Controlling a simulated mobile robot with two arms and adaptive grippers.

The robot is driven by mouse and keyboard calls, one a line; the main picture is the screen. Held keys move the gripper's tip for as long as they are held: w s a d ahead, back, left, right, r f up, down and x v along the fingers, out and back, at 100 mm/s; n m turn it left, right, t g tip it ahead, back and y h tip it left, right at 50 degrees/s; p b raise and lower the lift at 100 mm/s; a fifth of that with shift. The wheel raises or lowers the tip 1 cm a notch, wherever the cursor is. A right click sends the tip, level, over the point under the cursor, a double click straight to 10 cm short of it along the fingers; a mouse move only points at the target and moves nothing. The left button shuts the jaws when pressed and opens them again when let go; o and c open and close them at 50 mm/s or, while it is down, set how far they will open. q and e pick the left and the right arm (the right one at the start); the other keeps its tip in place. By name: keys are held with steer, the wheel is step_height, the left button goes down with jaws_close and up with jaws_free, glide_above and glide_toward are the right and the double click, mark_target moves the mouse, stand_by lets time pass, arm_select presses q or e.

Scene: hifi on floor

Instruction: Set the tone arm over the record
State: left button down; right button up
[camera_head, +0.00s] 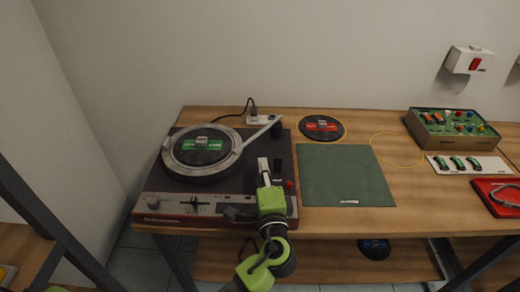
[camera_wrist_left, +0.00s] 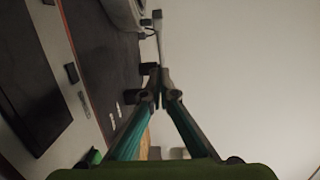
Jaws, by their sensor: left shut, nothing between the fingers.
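The record (camera_head: 201,146) is black with a green and red label. It lies on the pale-rimmed platter of the turntable (camera_head: 160,190), at the left of the table. The silver tone arm (camera_head: 260,132) slants from its pivot at the back right corner down to the platter's right rim; its tip appears near that rim. My left gripper (camera_head: 268,166) is over the turntable's right side, in front of the tone arm. Its fingertips meet in the left wrist view (camera_wrist_left: 158,88), shut and empty. A thin grey rod, seemingly the tone arm (camera_wrist_left: 158,28), shows beyond them. My right gripper is in neither view.
A green mat (camera_head: 345,175) lies right of the turntable, with another record (camera_head: 321,127) behind it and a yellow cable ring (camera_head: 398,149) beyond. A control box (camera_head: 451,130) and a red tray (camera_head: 500,196) stand at the right. A wall closes the back.

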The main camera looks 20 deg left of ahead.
mark_target(258, 137)
arm_select(q)
steer(key=x, duration=0.2)
steer(key=r+p+x, duration=0.1)
steer(key=shift+w+a, duration=0.2)
steer(key=shift+w, duration=0.2)
steer(key=x, duration=0.4)
steer(key=shift+f, duration=0.3)
steer(key=shift+w+a, duration=0.1)
steer(key=shift+w, duration=0.15)
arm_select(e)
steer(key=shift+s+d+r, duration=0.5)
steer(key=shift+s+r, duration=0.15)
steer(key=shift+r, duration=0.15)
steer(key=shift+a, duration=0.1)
